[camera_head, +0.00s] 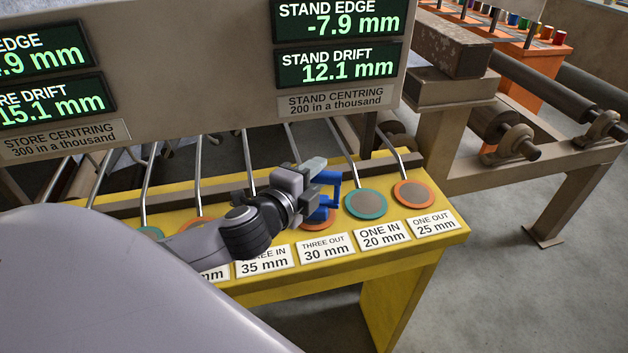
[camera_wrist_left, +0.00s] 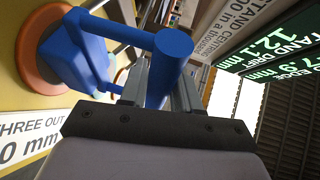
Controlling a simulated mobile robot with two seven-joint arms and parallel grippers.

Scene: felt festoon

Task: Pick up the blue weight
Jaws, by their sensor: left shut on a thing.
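The blue weight (camera_head: 319,214) is at the orange-rimmed disc behind the "THREE OUT 30 mm" label (camera_head: 326,247) on the yellow bench. My left gripper (camera_head: 322,175) is shut on its handle, with the fingers partly hiding the weight. In the left wrist view the blue weight (camera_wrist_left: 75,52) shows a block-like body and a thick round handle bar by the fingers (camera_wrist_left: 160,85). Its base is over the orange-rimmed disc (camera_wrist_left: 28,58); I cannot tell whether it touches. My right gripper is not in view.
A teal-rimmed disc (camera_head: 366,204) and an orange-rimmed disc (camera_head: 418,194) lie bare to the right. Bent metal rods (camera_head: 338,150) rise behind the discs. A display panel (camera_head: 200,60) hangs above the bench. A roller frame (camera_head: 520,140) stands at the right.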

